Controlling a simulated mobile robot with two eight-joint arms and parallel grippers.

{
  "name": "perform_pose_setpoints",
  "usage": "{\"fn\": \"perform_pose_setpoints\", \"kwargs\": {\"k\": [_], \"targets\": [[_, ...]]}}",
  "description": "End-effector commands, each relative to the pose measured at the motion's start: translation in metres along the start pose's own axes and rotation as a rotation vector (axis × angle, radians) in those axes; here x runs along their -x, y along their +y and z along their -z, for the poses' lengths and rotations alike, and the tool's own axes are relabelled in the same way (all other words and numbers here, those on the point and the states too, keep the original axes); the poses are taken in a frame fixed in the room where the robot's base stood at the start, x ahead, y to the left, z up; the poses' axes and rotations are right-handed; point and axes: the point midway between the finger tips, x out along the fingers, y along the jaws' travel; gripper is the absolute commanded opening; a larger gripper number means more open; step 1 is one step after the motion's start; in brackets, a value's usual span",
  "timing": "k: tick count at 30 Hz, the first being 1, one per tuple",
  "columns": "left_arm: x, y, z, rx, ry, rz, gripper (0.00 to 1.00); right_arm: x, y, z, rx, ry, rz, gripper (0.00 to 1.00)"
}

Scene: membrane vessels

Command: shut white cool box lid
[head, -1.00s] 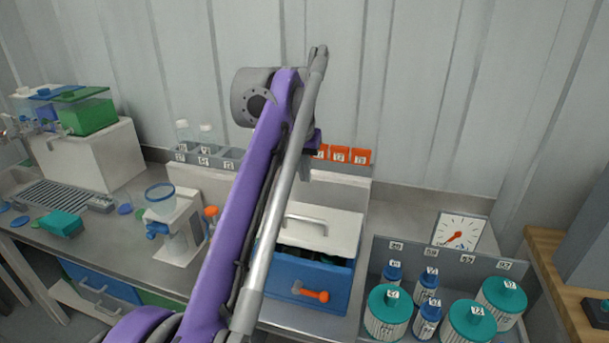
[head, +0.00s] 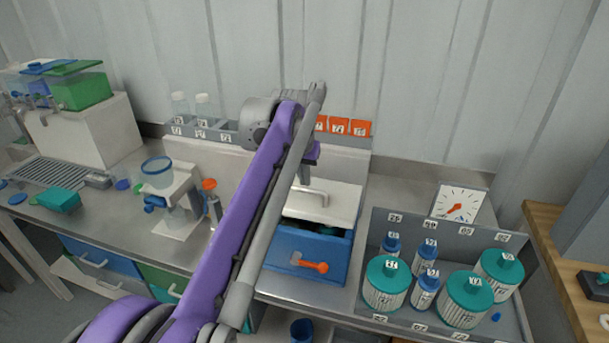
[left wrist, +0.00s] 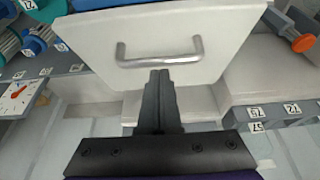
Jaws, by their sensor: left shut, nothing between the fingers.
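The white cool box has a blue body (head: 300,252) and a white lid (head: 345,203) with a grey bar handle (head: 311,191). The lid is partly raised at the front, with a dark gap between it and the blue body. An orange latch (head: 312,266) is on the body's front. My left gripper (head: 304,180) is shut and empty, pointing down at the lid beside the handle. In the left wrist view its fingertips (left wrist: 160,76) are close to the handle (left wrist: 160,58) over the lid (left wrist: 190,35); contact cannot be told. My right gripper is not in view.
A grey rack (head: 375,235) of teal-lidded jars and blue-capped bottles stands right of the box, with a dial (head: 459,204) behind. A white stand with a blue-rimmed cup (head: 157,172) is to the left. Orange-fronted bins (head: 340,126) are behind.

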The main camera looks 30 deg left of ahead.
Motion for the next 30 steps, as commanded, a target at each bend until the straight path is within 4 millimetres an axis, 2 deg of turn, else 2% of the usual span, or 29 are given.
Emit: {"fn": "perform_pose_setpoints", "kwargs": {"k": [4, 12, 15, 26, 30], "targets": [[-0.004, 0.000, -0.006, 0.000, 0.022, 0.000, 0.00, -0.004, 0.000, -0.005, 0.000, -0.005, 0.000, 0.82], [-0.025, 0.000, -0.035, -0.001, 0.126, 0.001, 0.00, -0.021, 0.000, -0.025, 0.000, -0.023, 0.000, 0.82], [-0.029, 0.000, -0.042, 0.000, 0.126, 0.001, 0.00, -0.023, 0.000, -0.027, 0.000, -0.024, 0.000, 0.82], [-0.029, 0.000, -0.042, 0.000, 0.127, 0.000, 0.00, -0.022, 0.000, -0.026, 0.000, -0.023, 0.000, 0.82], [-0.022, 0.001, -0.037, 0.000, 0.127, 0.000, 0.00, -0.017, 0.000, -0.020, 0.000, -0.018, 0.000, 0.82]]}}
